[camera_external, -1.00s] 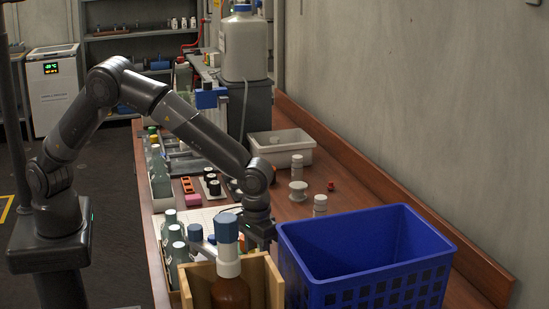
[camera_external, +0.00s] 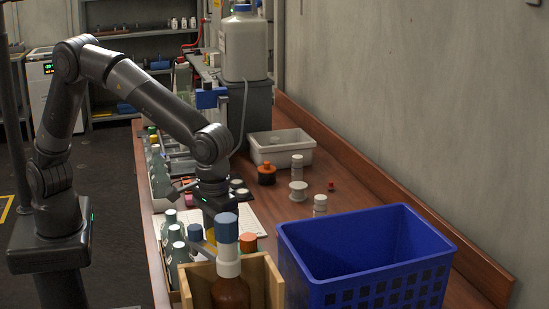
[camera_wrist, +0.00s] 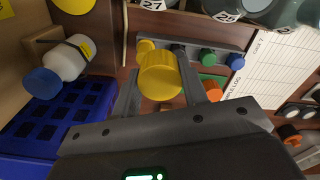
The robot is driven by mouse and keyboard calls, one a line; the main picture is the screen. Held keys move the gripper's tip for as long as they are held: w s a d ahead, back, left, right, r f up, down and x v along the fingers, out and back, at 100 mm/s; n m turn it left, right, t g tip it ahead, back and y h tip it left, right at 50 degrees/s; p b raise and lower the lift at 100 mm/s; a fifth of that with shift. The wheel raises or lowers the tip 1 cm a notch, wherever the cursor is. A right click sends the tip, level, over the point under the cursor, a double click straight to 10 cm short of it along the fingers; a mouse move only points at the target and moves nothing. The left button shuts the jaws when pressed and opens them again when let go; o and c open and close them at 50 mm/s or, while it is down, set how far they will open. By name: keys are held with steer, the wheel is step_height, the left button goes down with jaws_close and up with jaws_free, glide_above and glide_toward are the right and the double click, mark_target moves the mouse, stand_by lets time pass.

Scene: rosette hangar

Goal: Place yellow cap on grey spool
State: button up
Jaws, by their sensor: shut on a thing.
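My gripper (camera_wrist: 160,80) is shut on a yellow cap (camera_wrist: 158,68), which sits between its two fingers in the wrist view. In the external view a bit of the yellow cap (camera_external: 211,236) shows below my wrist, and the blue-capped bottle in front hides much of the fingers. A pale grey spool (camera_external: 298,191) with wide flanges stands upright on the brown table, to the right of my gripper and apart from it. Nothing is seen on top of the spool.
A blue crate (camera_external: 430,247) stands at the front right. A wooden box (camera_external: 268,282) holds a brown bottle with a blue cap (camera_external: 227,228).

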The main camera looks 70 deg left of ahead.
steer(key=w+a+r+n, duration=0.2)
steer(key=w+a+n, duration=0.3)
steer(key=w+a, duration=1)
steer(key=n, duration=0.4)
glide_above(298, 185)
step_height(298, 185, down, 4)
steer(key=shift+d+f, duration=0.15)
steer(key=shift+f, duration=0.1)
steer(key=shift+a+f, duration=0.2)
steer(key=shift+f, duration=1.95)
steer(key=shift+f, duration=0.1)
steer(key=o, duration=0.9)
